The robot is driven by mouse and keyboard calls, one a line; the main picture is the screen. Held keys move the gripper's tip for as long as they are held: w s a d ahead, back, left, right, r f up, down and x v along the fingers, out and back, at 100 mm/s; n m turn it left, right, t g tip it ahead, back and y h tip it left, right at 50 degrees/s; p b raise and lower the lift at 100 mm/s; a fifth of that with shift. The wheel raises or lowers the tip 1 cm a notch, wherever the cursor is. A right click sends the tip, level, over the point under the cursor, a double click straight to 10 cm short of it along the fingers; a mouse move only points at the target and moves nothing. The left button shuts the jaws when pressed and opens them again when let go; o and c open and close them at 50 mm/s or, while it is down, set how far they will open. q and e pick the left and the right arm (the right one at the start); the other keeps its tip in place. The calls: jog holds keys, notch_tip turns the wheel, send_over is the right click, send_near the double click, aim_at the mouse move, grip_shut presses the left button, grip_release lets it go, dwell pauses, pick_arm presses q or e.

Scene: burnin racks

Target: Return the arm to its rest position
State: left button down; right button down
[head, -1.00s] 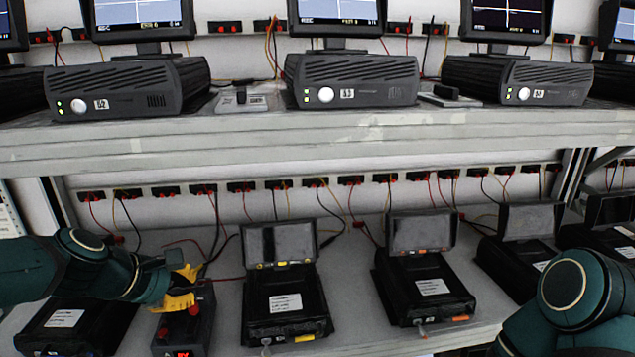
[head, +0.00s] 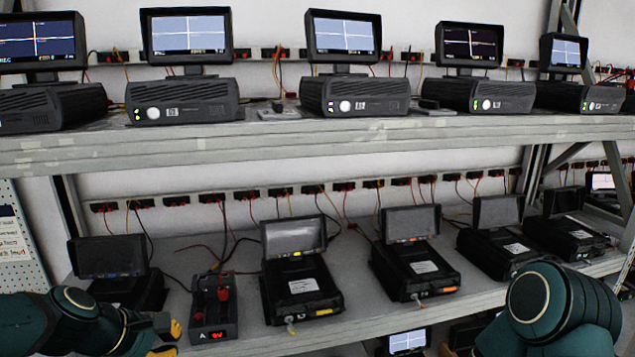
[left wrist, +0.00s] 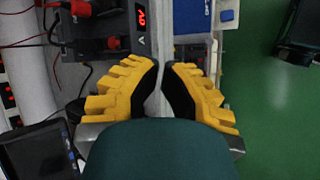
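My left gripper (head: 172,340) is at the lower left of the head view, in front of the lower shelf's front edge. Its yellow fingers (left wrist: 160,66) fill the middle of the left wrist view, with a narrow gap between the tips and nothing held. A black power unit (head: 213,305) with a red display stands on the shelf just beyond; it also shows at the top of the left wrist view (left wrist: 95,22). My right arm (head: 555,305) is at the lower right.
The lower shelf (head: 350,318) holds several black devices with flip-up screens, such as one with a yellow tab (head: 298,288). The upper shelf (head: 330,135) carries monitors on black boxes.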

pick_arm(q)
jog(key=s+d+f+m+g+b, duration=0.1)
jog(key=s+d+f+m, duration=0.2)
jog(key=f, duration=0.9)
jog(key=s+d+f+m+g+b, duration=0.2)
jog(key=s+d+f+m, duration=0.2)
jog(key=d+f+m, duration=0.3)
jog(key=s+d+f+m+g+b, duration=0.1)
jog(key=d+f+m, duration=0.4)
jog(key=f, duration=1.3)
jog(key=s+d+b, duration=0.1)
jog(key=s, duration=0.1)
jog(key=shift+s+d+g, duration=0.15)
jog(key=shift+s+g, duration=0.15)
